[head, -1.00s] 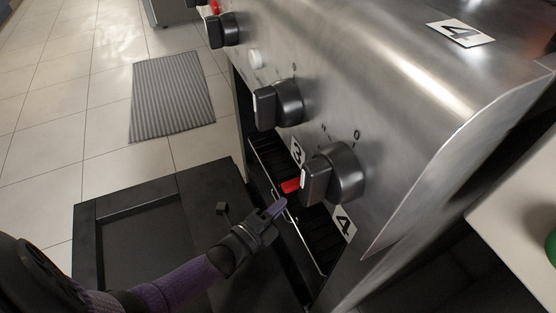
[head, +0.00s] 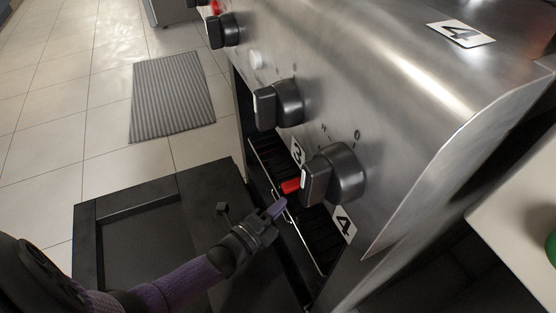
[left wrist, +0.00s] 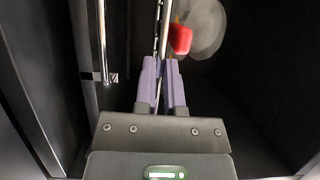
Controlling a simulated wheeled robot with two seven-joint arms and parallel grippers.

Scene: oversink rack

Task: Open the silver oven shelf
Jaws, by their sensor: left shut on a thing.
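The silver oven shelf (head: 308,248) is a thin-wire rack inside the dark oven opening, below the control knobs. Its front bar (left wrist: 166,30) runs up between my fingers in the left wrist view. My left gripper (head: 277,208) is at the front edge of the shelf, above the lowered oven door. It is shut on the shelf's front bar, as the left wrist view (left wrist: 164,78) also shows. The back of the shelf is hidden by the front panel and knobs. My right gripper is not in view.
The black oven door (head: 190,200) lies open under my left arm. Black knobs (head: 335,172) jut out just above the gripper. A red item (head: 290,186) is close by the opening. A grey mat (head: 170,95) lies on the tiled floor, which is otherwise clear.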

